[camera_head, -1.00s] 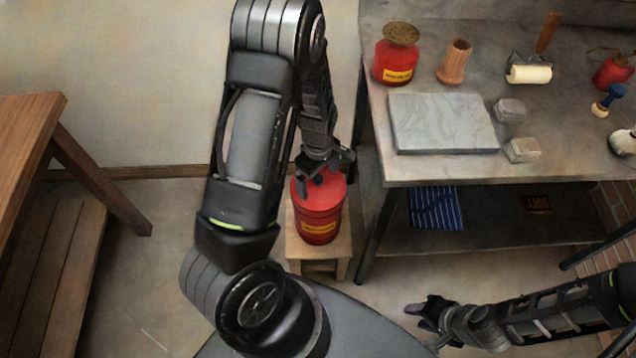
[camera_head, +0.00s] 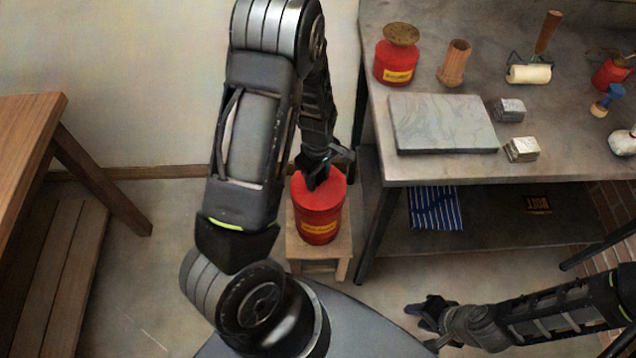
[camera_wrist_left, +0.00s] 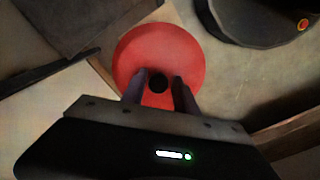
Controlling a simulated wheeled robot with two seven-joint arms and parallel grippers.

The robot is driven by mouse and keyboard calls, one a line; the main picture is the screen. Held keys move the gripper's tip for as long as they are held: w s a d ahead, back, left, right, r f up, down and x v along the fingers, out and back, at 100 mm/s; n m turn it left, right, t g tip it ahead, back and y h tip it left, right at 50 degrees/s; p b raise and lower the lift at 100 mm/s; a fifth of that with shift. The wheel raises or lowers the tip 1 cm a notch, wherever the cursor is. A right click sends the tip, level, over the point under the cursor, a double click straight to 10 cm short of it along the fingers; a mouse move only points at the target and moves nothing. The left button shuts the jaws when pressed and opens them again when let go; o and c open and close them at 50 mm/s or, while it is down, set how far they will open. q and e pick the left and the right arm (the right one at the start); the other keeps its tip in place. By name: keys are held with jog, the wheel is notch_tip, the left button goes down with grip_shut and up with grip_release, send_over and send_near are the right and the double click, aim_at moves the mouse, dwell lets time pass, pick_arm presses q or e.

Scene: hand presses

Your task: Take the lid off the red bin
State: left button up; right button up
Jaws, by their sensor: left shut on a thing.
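The red bin (camera_head: 318,222) with a yellow label stands upright on a small wooden stool. Its round red lid (camera_head: 332,187) is on top; in the left wrist view the lid (camera_wrist_left: 190,62) fills the middle, with a dark knob (camera_wrist_left: 158,84) at its centre. My left gripper (camera_head: 318,180) is above the lid, its fingers (camera_wrist_left: 158,90) shut on the knob from both sides. The lid looks seated on the bin; I see no gap. My right gripper (camera_head: 428,310) is at the lower right, away from the bin; its fingers are too small and dark to read.
The wooden stool (camera_head: 318,268) stands beside the metal workbench (camera_head: 420,172). On the bench are a grey stone slab (camera_head: 442,122), a red can (camera_head: 396,62), a wooden pot (camera_head: 454,62) and a roller (camera_head: 530,73). A wooden table (camera_head: 28,125) is at the left. The floor between is clear.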

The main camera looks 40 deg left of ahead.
aim_at(318, 177)
pick_arm(q)
jog(key=shift+f, duration=0.2)
grip_shut()
jog(key=shift+d, duration=0.1)
notch_tip(318, 177, up, 10)
jog(key=shift+w+r+p, duration=0.1)
jog(key=shift+w+p, duration=0.05)
jog(key=shift+p, duration=0.5)
